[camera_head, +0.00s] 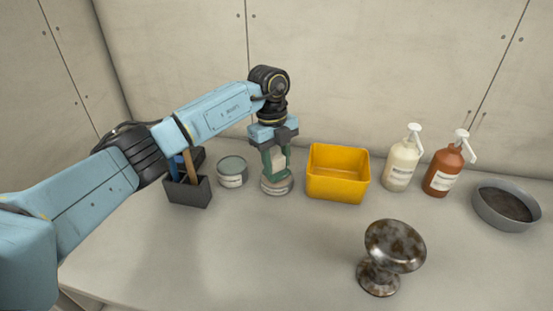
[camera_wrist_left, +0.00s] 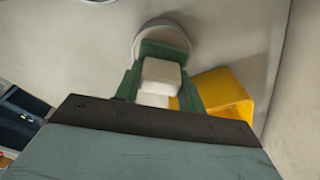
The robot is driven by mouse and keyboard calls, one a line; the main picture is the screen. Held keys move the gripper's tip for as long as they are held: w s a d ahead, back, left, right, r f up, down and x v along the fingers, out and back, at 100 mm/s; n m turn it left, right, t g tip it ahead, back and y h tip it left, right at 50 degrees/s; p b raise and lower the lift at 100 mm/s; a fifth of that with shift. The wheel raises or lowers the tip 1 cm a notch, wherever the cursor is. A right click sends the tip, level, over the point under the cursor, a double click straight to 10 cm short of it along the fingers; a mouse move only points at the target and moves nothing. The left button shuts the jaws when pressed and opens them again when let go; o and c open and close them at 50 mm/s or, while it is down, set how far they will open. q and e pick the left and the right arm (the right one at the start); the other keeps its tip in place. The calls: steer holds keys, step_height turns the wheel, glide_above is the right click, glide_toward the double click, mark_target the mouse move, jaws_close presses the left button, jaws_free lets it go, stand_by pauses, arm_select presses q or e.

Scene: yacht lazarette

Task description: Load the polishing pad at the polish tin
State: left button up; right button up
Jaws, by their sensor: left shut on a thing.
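My left gripper (camera_head: 277,170) is shut on a pale polishing pad (camera_head: 278,158), held between its green fingers. The pad also shows as a white block in the left wrist view (camera_wrist_left: 161,76). The gripper is directly over a low round tin (camera_head: 277,188), its fingertips at the tin's top. The tin's round rim shows beyond the fingers in the left wrist view (camera_wrist_left: 162,24). Whether the pad touches the tin's contents is hidden. A second, similar tin (camera_head: 232,175) stands to the left. Labels are too small to read. My right gripper is not in view.
A dark caddy (camera_head: 189,192) with handled tools stands left. A yellow bin (camera_head: 337,186) is close right of the tin. Farther right are a cream bottle (camera_head: 401,167), a brown bottle (camera_head: 442,178) and a grey bowl (camera_head: 487,207). A tarnished goblet-shaped piece (camera_head: 379,278) stands in front.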

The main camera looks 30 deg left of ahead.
mark_target(278, 159)
arm_select(q)
steer(key=shift+f, duration=0.45)
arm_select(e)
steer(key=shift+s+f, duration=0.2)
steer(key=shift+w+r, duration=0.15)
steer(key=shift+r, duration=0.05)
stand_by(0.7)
arm_select(q)
steer(key=shift+f, duration=0.1)
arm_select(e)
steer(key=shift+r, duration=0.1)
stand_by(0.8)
arm_select(q)
steer(key=shift+r+p, duration=0.5)
steer(key=shift+p, duration=0.15)
steer(key=shift+r, duration=0.3)
steer(key=shift+r+p, duration=0.9)
steer(key=shift+p, duration=0.15)
step_height(278, 159, up, 3)
steer(key=shift+f+p, duration=0.2)
steer(key=shift+p, duration=1)
steer(key=shift+r+p, duration=0.6)
steer(key=shift+r, duration=0.05)
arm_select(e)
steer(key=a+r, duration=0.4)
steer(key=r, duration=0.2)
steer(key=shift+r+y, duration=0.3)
